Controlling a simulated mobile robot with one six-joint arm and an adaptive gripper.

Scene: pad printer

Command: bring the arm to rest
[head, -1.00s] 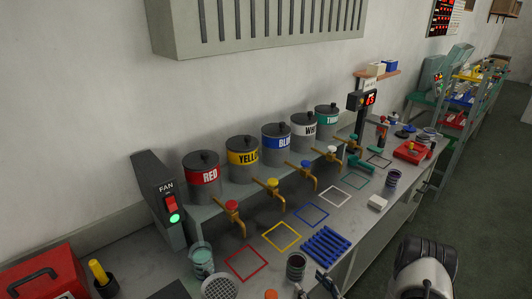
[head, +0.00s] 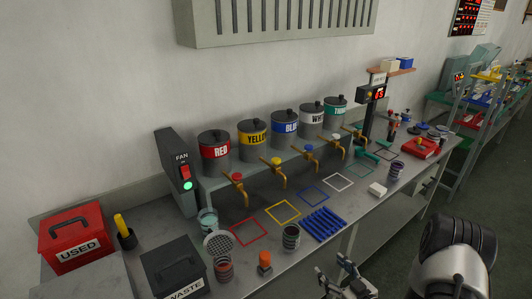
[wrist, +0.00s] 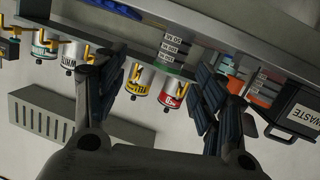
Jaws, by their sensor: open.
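My gripper (head: 343,273) is at the bottom of the head view, in front of the bench's near edge. In the wrist view my gripper (wrist: 158,100) shows its two dark fingers spread wide apart, with nothing held between them. My arm link fills the lower right of the head view. The wrist picture is turned over, with the paint cans, taps and bench edge seen upside down beyond the fingers.
The bench (head: 330,255) carries a red USED box (head: 75,236), a dark WASTE box (head: 173,268), an orange-topped item (head: 265,262), a cup (head: 291,238) and a blue rack (head: 325,224). Paint cans, including the red one (head: 215,152), stand behind. Floor (head: 505,215) at right is clear.

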